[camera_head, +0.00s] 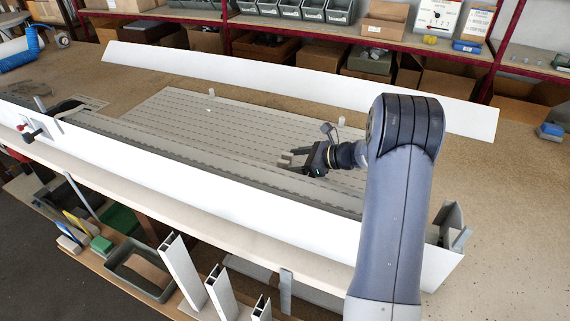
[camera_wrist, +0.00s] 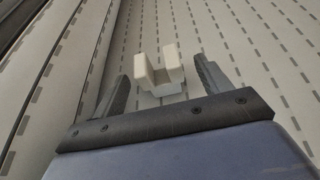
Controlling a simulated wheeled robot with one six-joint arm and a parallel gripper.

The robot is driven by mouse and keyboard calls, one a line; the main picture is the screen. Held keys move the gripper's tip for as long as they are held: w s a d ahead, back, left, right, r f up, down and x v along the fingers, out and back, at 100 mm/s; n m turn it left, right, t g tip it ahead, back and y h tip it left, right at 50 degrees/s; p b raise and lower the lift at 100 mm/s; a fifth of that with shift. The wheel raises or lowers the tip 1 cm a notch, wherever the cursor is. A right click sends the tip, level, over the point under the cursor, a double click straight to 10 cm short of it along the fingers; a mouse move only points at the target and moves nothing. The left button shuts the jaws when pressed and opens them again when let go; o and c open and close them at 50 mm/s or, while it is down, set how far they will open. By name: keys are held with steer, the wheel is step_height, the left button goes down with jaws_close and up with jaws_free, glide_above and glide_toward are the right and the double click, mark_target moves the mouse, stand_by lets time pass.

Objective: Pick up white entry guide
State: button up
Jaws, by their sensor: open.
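The white entry guide (camera_wrist: 160,75) is a small pale U-shaped block with two upright prongs in the wrist view. It is by the slatted shutter curtain (camera_wrist: 250,60); I cannot tell whether it touches it. My gripper (camera_wrist: 162,69) is open, with one finger on each side of the guide and gaps between them. In the head view my gripper (camera_head: 288,160) is low over the slatted curtain (camera_head: 200,120), reaching left. The guide cannot be made out there.
A long white profile (camera_head: 300,88) lies behind the curtain. A long white box profile (camera_head: 200,185) runs along the front table edge. Small pale pieces (camera_head: 211,93) stand at the curtain's back edge. A red-framed shelf (camera_head: 330,38) with bins is behind.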

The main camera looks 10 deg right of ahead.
mark_target(285, 162)
steer(key=x, duration=0.3)
steer(key=shift+f, duration=0.15)
steer(key=c, duration=1)
